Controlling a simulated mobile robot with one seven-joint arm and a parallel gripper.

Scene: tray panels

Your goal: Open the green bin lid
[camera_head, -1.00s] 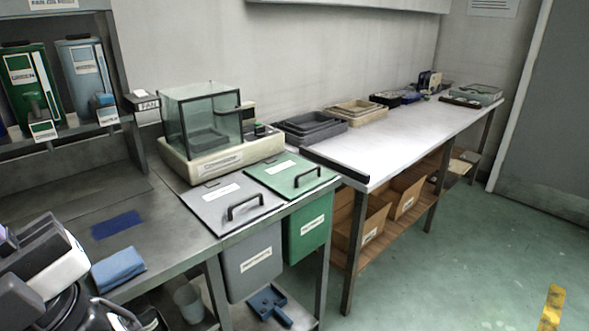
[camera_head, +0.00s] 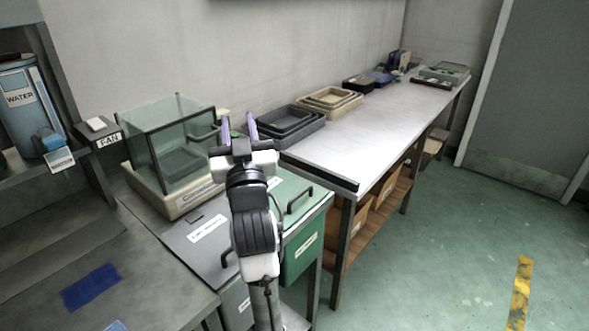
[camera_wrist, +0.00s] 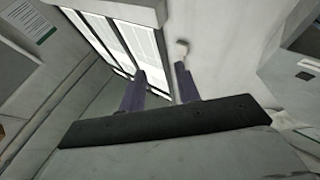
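The green bin lid (camera_head: 284,195) lies shut, flush in the bench top, with a black bar handle (camera_head: 299,201) near its right side. The green bin (camera_head: 303,250) hangs below it and is partly hidden by my arm. My gripper (camera_head: 237,125) is raised above the bench, left of and above the lid, with its fingers pointing up and away. The fingers are apart with nothing between them. In the wrist view my open gripper (camera_wrist: 160,85) faces a wall and a bright window, and the lid is not seen there.
A grey bin lid (camera_head: 200,238) is left of the green one, partly behind my arm. A glass-sided balance (camera_head: 165,150) stands behind the lids. Grey trays (camera_head: 285,124) and the long white table (camera_head: 330,150) are to the right.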

